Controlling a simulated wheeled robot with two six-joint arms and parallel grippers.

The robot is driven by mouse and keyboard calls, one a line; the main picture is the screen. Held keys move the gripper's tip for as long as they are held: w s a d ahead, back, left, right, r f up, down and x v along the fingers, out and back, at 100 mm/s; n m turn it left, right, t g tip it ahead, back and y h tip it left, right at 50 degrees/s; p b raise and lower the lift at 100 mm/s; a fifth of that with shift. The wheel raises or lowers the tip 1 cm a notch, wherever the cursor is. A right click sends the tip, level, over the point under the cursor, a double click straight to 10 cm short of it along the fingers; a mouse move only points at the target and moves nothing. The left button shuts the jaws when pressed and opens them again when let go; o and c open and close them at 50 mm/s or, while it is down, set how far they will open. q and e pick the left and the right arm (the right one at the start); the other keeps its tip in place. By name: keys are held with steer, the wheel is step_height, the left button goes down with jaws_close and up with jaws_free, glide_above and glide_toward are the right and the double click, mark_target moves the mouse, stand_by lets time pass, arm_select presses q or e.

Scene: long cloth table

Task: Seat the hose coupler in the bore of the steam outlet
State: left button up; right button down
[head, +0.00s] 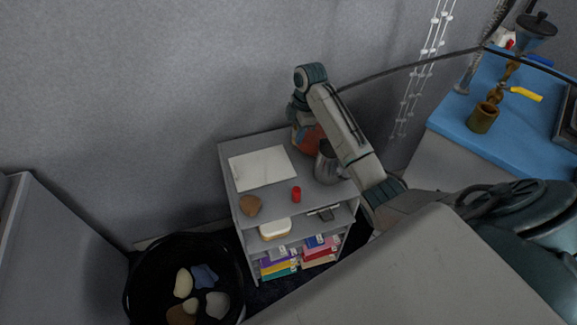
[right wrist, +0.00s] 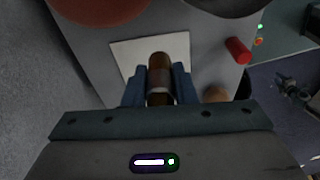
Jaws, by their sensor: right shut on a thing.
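My right gripper (right wrist: 160,77) is shut on a brown, brass-like cylinder with a paler ring, which looks like the hose coupler (right wrist: 160,64). It is held above a small grey shelf unit. In the head view my right wrist hides the fingers and the coupler. A brass fitting with an open round mouth (head: 484,118) stands on the blue counter at the right, far from the gripper; it looks like the steam outlet. The inside of its bore is too small to make out. My left gripper is not in view.
The shelf unit (head: 228,189) bears a white board (head: 262,168), a red cylinder (head: 296,194), a metal pitcher (head: 328,163) and an orange-red round thing (head: 305,138). A dark hose (head: 410,66) runs toward the blue counter (head: 452,112). A yellow lever (head: 526,94) stands by the fitting. A black basket (head: 140,275) sits at lower left.

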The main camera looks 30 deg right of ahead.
steer(key=p, duration=0.1)
glide_toward(296, 164)
steer(key=shift+w+a+f, duration=0.15)
steer(key=shift+a+f, duration=0.1)
steer(key=shift+a, duration=0.15)
steer(key=shift+f, duration=0.35)
step_height(296, 164, down, 3)
steer(key=shift+f+p, duration=0.1)
steer(key=shift+p, duration=0.3)
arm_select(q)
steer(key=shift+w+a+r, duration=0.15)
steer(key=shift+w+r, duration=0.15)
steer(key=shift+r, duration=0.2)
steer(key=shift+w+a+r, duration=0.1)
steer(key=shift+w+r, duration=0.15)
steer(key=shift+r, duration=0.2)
arm_select(e)
steer(key=shift+f, duration=0.4)
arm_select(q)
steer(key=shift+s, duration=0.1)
arm_select(e)
steer(key=c, duration=1.2)
jaws_free()
steer(key=shift+f, duration=0.1)
